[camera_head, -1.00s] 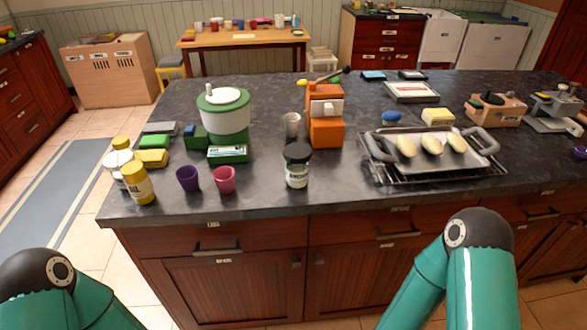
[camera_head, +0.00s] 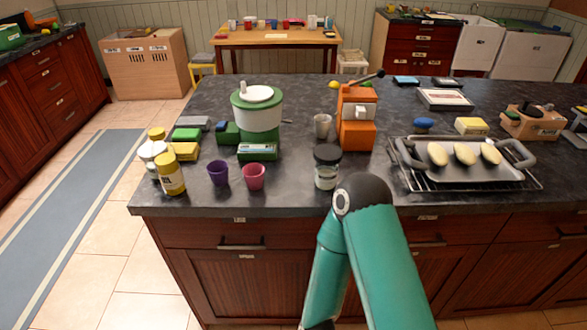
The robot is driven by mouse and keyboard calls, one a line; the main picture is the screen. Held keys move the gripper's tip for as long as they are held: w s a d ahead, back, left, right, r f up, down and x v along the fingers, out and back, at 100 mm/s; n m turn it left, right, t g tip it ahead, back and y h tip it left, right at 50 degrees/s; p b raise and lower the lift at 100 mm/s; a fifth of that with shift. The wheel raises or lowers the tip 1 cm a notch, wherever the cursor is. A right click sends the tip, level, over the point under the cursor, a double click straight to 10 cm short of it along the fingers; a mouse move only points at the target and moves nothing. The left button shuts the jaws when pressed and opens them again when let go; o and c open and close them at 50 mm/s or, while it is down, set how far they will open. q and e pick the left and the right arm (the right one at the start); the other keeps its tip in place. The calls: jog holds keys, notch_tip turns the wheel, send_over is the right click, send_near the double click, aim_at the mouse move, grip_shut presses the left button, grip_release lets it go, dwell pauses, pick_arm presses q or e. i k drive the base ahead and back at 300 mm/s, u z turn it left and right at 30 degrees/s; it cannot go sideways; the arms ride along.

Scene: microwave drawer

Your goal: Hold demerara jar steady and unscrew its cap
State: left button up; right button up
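A clear jar with a black cap (camera_head: 327,166) stands upright near the front edge of the dark island counter (camera_head: 290,203). It has a pale label that is too small to read, so I cannot confirm that it is the demerara jar. Its cap is on. A teal link of my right arm rises in front of the island, with its dark joint just below and right of the jar. Neither of my grippers shows in the view.
A purple cup (camera_head: 219,174) and a pink cup (camera_head: 253,177) stand left of the jar. A yellow jar (camera_head: 169,173) is farther left. An orange grinder (camera_head: 357,122) and a metal cup (camera_head: 322,125) are behind it. A tray on a rack (camera_head: 410,162) lies right.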

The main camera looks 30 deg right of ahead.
aim_at(325, 177)
jog(key=u, duration=0.05)
jog(key=k, duration=1)
jog(key=z, duration=0.45)
jog(key=i, duration=1)
jog(key=z, duration=0.1)
